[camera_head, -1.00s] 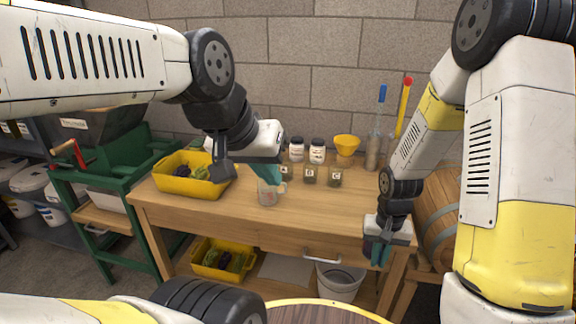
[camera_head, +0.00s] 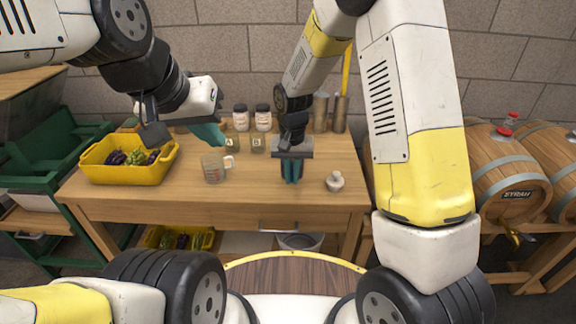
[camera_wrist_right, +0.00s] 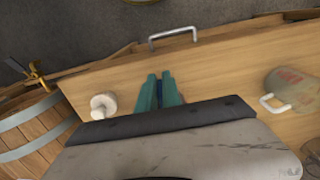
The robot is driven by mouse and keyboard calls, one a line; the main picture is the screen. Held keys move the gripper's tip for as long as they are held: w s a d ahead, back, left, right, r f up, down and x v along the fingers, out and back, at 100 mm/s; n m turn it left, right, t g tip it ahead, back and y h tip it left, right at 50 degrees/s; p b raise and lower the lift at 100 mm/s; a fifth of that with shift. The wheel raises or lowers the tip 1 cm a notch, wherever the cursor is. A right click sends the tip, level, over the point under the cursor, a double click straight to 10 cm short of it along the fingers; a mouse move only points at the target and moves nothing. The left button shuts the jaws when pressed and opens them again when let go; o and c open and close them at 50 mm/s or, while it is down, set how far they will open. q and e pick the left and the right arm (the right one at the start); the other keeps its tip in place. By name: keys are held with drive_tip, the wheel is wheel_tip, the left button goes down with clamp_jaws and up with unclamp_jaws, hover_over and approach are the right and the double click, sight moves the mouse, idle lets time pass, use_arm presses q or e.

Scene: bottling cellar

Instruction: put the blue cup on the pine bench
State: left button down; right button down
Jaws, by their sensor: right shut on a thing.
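My right gripper (camera_head: 291,172) points down over the light wooden bench (camera_head: 190,203), right of its middle. Its teal fingers are shut on a dark blue thing (camera_wrist_right: 166,90), probably the blue cup, of which only a narrow strip shows between the fingers in the right wrist view. I cannot tell whether it touches the bench top. My left gripper (camera_head: 208,134) hangs above the bench just behind a clear measuring jug (camera_head: 213,168); its fingers overlap in view, so I cannot tell if it is open.
A yellow crate of grapes (camera_head: 120,172) stands at the bench's left end. A small white object (camera_head: 335,181) sits right of my right gripper. Barrels (camera_head: 508,180) are at the right. Bench top between jug and right gripper is clear.

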drive_tip(key=shift+w+a+f, duration=0.25)
drive_tip(key=shift+w+a, duration=0.35)
drive_tip(key=shift+w, duration=0.05)
drive_tip(key=shift+f, duration=1.6)
drive_tip(key=shift+f, duration=0.15)
drive_tip(key=c, duration=1.5)
unclamp_jaws()
drive_tip(key=shift+c, duration=0.2)
